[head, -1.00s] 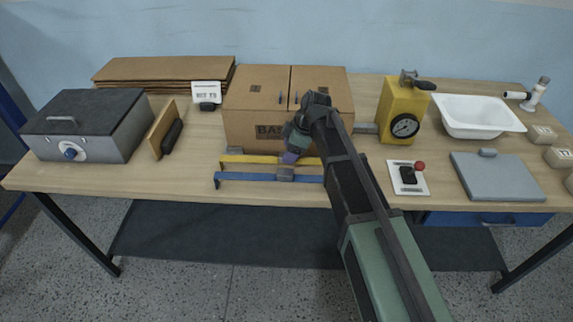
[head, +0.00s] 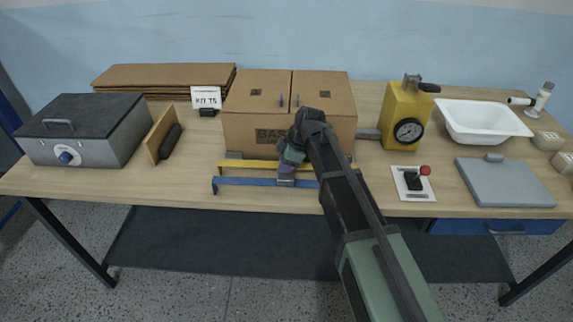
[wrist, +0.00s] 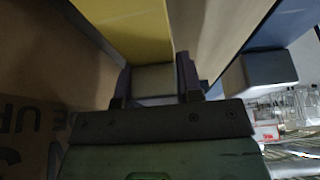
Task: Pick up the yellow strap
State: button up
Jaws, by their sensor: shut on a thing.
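The yellow strap (head: 245,164) lies in front of the cardboard box, running left to right. In the wrist view the yellow strap (wrist: 128,28) has a grey block (wrist: 153,80) at its middle. My gripper (wrist: 155,85) has a finger on either side of this block and is shut on it. In the head view my gripper (head: 288,168) is down at the middle of the straps and hides part of the yellow one. A blue strap (head: 240,182) lies parallel, nearer the front edge. The blue strap's grey block (wrist: 262,68) is just right of my fingers in the wrist view.
The cardboard box (head: 255,118) stands close behind the straps. A wooden board with a black handle (head: 162,138) and a grey metal case (head: 85,132) stand left. A yellow gauge unit (head: 405,115) and a lever plate (head: 412,184) are right. The table's front edge is close.

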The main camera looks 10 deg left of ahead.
jog(key=shift+r, duration=0.1)
notch_tip(320, 180, up, 15)
jog(key=p, duration=1.5)
jog(key=shift+r, duration=0.15)
dwell(0.4)
notch_tip(320, 180, up, 5)
jog(key=p, duration=0.6)
notch_tip(320, 180, down, 21)
jog(key=b, duration=2.1)
jog(key=shift+r, duration=0.4)
jog(key=shift+f, duration=0.3)
jog(key=o, duration=1)
jog(key=shift+r, duration=0.15)
